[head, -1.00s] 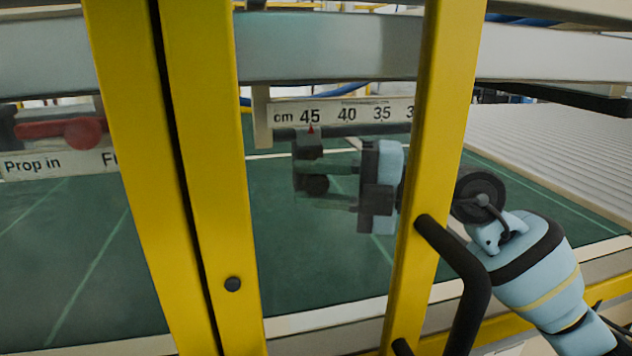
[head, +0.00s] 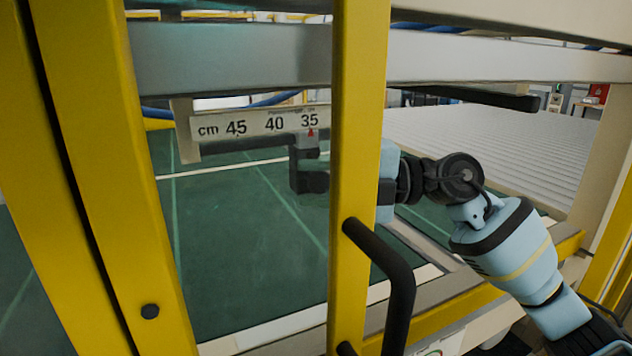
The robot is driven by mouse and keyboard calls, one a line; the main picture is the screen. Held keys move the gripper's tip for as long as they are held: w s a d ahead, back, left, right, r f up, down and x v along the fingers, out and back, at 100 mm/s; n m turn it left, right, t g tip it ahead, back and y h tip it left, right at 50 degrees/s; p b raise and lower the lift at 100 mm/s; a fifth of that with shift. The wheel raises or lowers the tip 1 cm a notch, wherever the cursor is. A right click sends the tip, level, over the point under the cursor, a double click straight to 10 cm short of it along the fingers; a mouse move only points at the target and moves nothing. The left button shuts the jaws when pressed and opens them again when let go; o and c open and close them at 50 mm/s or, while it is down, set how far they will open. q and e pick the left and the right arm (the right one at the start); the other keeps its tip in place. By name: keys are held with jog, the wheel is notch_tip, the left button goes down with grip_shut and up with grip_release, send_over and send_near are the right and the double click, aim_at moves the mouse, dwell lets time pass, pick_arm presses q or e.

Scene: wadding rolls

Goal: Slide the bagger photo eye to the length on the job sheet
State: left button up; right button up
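The photo eye (head: 308,160) is a dark block hanging under the white cm scale (head: 255,124). Its red pointer (head: 310,133) stands at the 35 mark. My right gripper (head: 386,190) reaches in from the right, level with the photo eye. The yellow post (head: 358,120) hides its front part, so I cannot see its fingers clearly or whether they touch the photo eye. My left gripper is out of view. No job sheet shows.
A black handle (head: 390,275) sticks out from the yellow post, close to my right arm. Wide yellow frame members (head: 95,150) stand at left. A green belt (head: 235,250) lies below the scale. A grey slatted bed (head: 500,140) extends at right.

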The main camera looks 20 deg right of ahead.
jog(key=shift+o, duration=0.9)
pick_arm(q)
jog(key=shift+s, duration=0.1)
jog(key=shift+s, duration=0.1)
pick_arm(e)
jog(key=shift+d, duration=0.15)
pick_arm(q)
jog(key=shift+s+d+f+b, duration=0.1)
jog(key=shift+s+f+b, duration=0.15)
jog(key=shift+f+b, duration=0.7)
pick_arm(e)
jog(key=v, duration=0.7)
jog(key=shift+s+d, duration=0.2)
jog(key=shift+d, duration=0.05)
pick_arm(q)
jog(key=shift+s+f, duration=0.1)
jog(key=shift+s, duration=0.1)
